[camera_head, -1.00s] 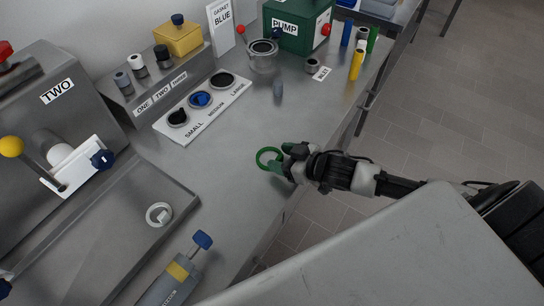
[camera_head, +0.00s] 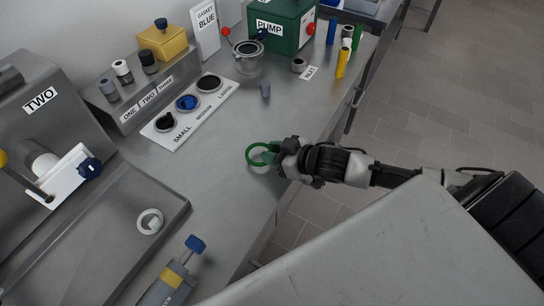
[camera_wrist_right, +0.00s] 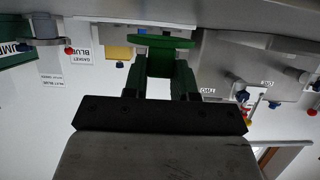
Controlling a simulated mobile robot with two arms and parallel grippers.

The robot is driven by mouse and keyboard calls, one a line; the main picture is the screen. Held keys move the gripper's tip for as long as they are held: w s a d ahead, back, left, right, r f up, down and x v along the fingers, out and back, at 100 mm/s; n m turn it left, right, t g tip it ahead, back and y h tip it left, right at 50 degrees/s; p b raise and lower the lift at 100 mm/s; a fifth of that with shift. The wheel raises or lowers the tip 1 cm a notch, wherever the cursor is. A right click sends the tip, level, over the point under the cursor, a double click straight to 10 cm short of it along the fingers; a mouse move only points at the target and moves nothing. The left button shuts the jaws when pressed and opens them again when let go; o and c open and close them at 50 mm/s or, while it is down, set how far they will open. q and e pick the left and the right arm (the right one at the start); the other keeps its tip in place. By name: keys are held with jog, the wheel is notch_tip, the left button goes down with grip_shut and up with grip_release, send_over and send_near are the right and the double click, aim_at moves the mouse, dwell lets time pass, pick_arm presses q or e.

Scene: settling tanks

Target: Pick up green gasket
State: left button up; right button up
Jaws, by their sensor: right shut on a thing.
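The green gasket (camera_head: 253,161) is a thin ring near the front edge of the steel bench. My right gripper (camera_head: 278,155) is shut on its right side in the head view. In the right wrist view the gasket (camera_wrist_right: 157,42) shows edge-on as a flat green band at the tips of the right gripper (camera_wrist_right: 160,65). I cannot tell how far the ring is above the bench top. My left gripper is not in view.
A tray labelled small, medium, large (camera_head: 221,97) holds rings in the middle of the bench. Behind it stand a green pump box (camera_head: 285,24) and a steel pot (camera_head: 248,62). A grey-white ring (camera_head: 150,221) lies in the sunken tray at left. Bare bench surrounds the gasket.

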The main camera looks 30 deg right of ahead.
notch_tip(320, 180, up, 2)
jog(key=d+r+b, duration=0.1)
jog(key=d+r, duration=0.6)
jog(key=d, duration=0.5)
jog(key=m+t+h, duration=0.1)
jog(key=m+h, duration=0.2)
send_over(259, 164)
jog(key=d, duration=0.3)
notch_tip(259, 164, down, 2)
jog(key=shift+d+f, duration=0.15)
jog(key=shift+f, duration=0.1)
jog(key=a+r+m+h, duration=0.2)
jog(key=a+r+m+t+h, duration=0.1)
jog(key=shift+s+a+r+h, duration=0.3)
jog(key=shift+a+r, duration=0.1)
